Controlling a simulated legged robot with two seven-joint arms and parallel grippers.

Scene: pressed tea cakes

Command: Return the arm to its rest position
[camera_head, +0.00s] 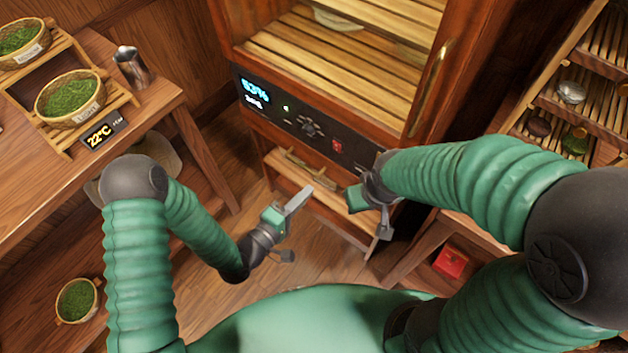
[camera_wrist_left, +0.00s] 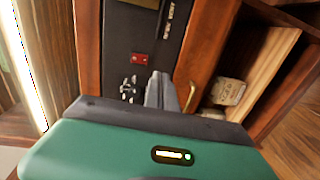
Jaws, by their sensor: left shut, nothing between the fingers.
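My left arm comes in from the left in the head view, bent at its grey elbow. Its left gripper (camera_head: 306,191) is shut and empty, in the air in front of the wooden cabinet (camera_head: 290,155). In the left wrist view its fingers (camera_wrist_left: 161,90) lie together with nothing between them, over the cabinet's dark control panel (camera_wrist_left: 143,45). My right gripper (camera_head: 385,228) hangs in front of the cabinet's lower right part. I see no object at it, but its jaw opening cannot be made out.
The cabinet has slatted shelves, a brass handle (camera_head: 428,90) and a red button (camera_head: 337,146). At left, a table holds baskets of green leaves (camera_head: 70,97) and a metal jug (camera_head: 131,67). A slatted rack (camera_head: 590,110) stands at right. Floor shows between my arms.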

